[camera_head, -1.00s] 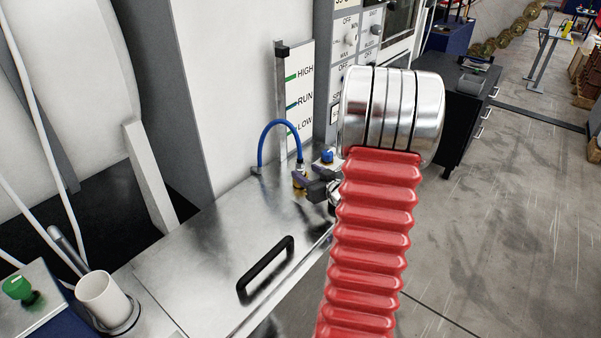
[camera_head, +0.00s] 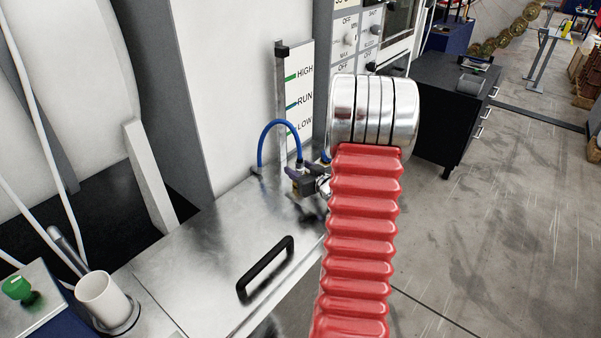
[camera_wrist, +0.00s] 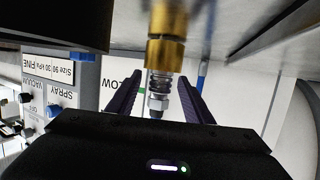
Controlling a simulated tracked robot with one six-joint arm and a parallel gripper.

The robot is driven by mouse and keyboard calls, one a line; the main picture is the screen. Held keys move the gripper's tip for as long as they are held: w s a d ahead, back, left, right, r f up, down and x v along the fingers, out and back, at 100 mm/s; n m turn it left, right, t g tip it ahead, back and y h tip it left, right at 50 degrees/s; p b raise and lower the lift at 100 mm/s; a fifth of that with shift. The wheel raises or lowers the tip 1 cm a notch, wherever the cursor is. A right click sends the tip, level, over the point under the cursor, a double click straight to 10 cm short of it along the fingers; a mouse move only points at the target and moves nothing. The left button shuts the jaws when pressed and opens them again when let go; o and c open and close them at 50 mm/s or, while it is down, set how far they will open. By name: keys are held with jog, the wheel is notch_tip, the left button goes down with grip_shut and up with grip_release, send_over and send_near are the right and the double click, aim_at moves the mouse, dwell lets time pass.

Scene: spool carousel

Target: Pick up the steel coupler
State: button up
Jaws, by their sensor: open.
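The steel coupler (camera_wrist: 158,92), a small silvery fitting with a spring-like section, shows in the wrist view just below a larger brass fitting (camera_wrist: 166,52). My gripper (camera_wrist: 160,78) is open, with one dark purple finger on each side of the coupler. Gaps show on both sides, so the fingers do not appear to grip it. In the head view my gripper (camera_head: 304,177) is by the lower end of the blue hose (camera_head: 272,128), over the metal bench. There the coupler is hidden or too small to make out.
The metal bench top (camera_head: 205,245) carries a black handle (camera_head: 265,267) and a white cup (camera_head: 102,300). A HIGH/RUN/LOW board (camera_head: 297,105) stands close behind the gripper. A black cabinet (camera_head: 440,115) is at right; the floor beyond is open.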

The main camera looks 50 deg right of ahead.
grip_shut()
dwell(0.5)
jog(key=shift+r, duration=0.1)
notch_tip(320, 180, up, 18)
dwell(0.8)
dwell(0.4)
